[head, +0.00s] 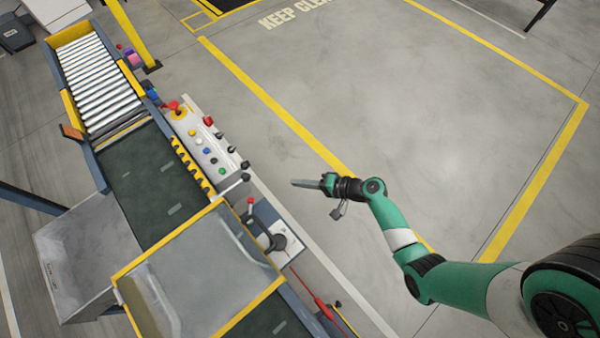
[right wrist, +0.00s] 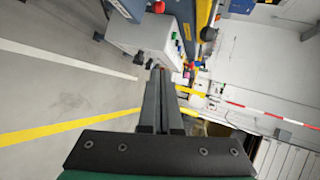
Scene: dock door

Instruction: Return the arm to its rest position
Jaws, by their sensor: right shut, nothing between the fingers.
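My right arm comes in from the lower right in the head view, green with white and dark joints. My right gripper (head: 294,183) is shut and empty. It hangs over open floor to the right of the conveyor's control panel (head: 208,143), apart from it. In the right wrist view the two dark fingers (right wrist: 162,78) lie close together with nothing held, and the control panel's grey box (right wrist: 142,40) shows beyond them. My left gripper is not in either view.
A conveyor (head: 140,168) with a roller section (head: 92,80) runs along the left. A yellow-edged clear guard (head: 212,262) covers its near part. A lever with a red knob (head: 250,202) stands beside it. The floor inside the yellow lines (head: 430,110) is clear.

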